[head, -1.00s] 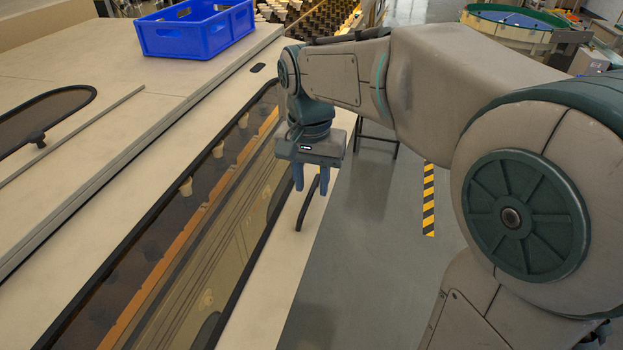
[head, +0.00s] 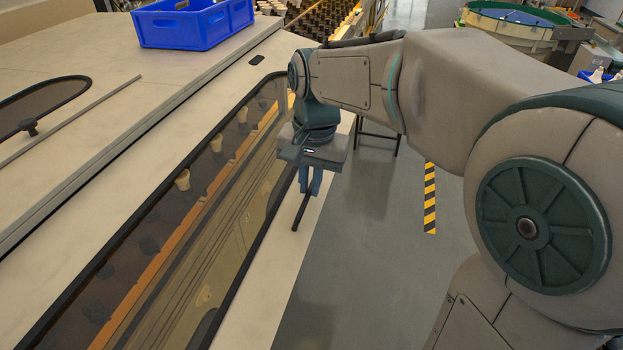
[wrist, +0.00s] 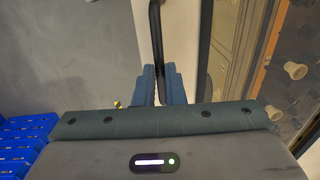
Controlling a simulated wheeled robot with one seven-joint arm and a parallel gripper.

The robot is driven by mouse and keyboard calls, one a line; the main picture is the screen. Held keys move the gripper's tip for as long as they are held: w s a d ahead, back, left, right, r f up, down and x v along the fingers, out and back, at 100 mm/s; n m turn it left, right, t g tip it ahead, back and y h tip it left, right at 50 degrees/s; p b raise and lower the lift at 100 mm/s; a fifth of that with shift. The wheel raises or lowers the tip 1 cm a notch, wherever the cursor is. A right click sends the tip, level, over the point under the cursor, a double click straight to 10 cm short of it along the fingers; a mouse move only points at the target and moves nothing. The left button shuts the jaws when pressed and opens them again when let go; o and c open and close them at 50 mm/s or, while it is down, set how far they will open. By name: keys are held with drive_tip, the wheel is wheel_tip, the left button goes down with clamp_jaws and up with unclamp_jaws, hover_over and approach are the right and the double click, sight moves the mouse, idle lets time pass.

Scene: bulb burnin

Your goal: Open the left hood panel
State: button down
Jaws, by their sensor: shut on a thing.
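The hood panel (head: 265,310) is a pale panel with a long dark-framed window, and it lies closed as far as I can see. A black bar handle (head: 302,213) runs along its right edge. My gripper (head: 311,184) is over that edge with its blue fingers shut on the handle. In the wrist view the handle (wrist: 156,40) runs down between the two fingers of my gripper (wrist: 159,88). The fingers hide part of the handle.
Pale bulbs (head: 183,180) show through the window. A blue crate (head: 195,24) stands on top at the back. A second panel with a dark window (head: 40,105) lies at the left.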

sight(308, 193)
drive_tip(key=f, duration=0.2)
drive_tip(key=f+b, duration=0.1)
drive_tip(key=shift+a+f, duration=0.2)
drive_tip(key=shift+a, duration=0.05)
drive_tip(key=c, duration=1.5)
unclamp_jaws()
drive_tip(key=shift+d+r, duration=0.1)
drive_tip(key=shift+r, duration=0.1)
drive_tip(key=r, duration=0.9)
drive_tip(key=d+r+p, duration=0.1)
drive_tip(key=r, duration=0.3)
drive_tip(key=shift+s+r, duration=0.1)
drive_tip(key=shift+r, duration=0.25)
